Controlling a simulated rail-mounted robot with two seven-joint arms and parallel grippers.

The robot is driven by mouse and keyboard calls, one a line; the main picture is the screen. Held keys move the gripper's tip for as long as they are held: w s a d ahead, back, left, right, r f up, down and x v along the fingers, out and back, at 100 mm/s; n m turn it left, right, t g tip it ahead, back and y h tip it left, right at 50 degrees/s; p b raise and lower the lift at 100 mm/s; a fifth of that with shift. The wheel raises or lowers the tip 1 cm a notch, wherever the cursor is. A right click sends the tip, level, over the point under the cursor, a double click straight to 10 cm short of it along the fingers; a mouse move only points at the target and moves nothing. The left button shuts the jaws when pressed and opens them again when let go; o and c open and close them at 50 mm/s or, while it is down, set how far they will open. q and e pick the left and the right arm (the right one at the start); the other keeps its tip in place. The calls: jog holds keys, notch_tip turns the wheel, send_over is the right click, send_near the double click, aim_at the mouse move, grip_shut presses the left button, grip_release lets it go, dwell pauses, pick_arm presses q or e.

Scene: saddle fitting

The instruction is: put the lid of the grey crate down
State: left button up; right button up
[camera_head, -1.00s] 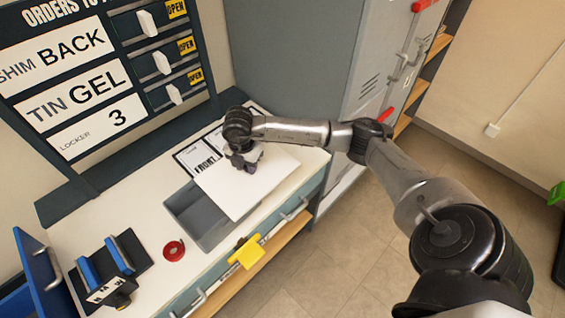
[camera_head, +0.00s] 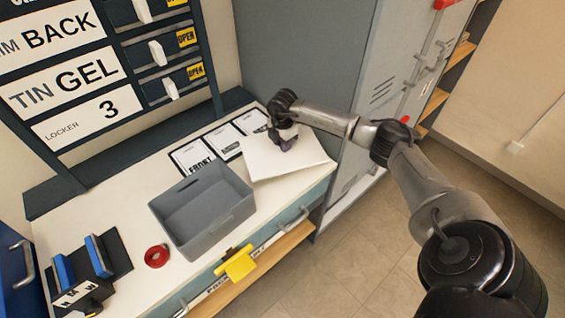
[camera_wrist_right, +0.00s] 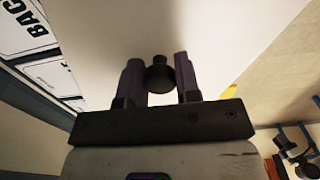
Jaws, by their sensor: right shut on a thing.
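The grey crate (camera_head: 203,212) stands open and empty on the white counter. Its pale square lid (camera_head: 308,158) is to the right of the crate, near the counter's right end, and I cannot tell whether it touches the counter. My right gripper (camera_head: 286,143) is above the lid and shut on its knob. In the right wrist view the dark round knob (camera_wrist_right: 160,78) sits between the two fingers, with the pale lid (camera_wrist_right: 125,35) beyond. My left gripper is not in view.
Printed cards (camera_head: 193,155) lie behind the crate and lid. A red tape roll (camera_head: 156,256) and a black stand with blue parts (camera_head: 84,273) are to the crate's left. A yellow tag (camera_head: 237,263) hangs at the front edge. A grey locker (camera_head: 375,85) stands right.

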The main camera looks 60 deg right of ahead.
notch_tip(320, 180, down, 4)
jog(key=shift+a+r, duration=0.1)
jog(key=shift+a, duration=0.05)
jog(key=shift+f, duration=0.6)
notch_tip(320, 180, down, 3)
jog(key=shift+r, duration=0.1)
jog(key=shift+f+b, duration=0.25)
jog(key=shift+b, duration=0.05)
jog(key=o, duration=1)
jog(key=shift+r, duration=0.1)
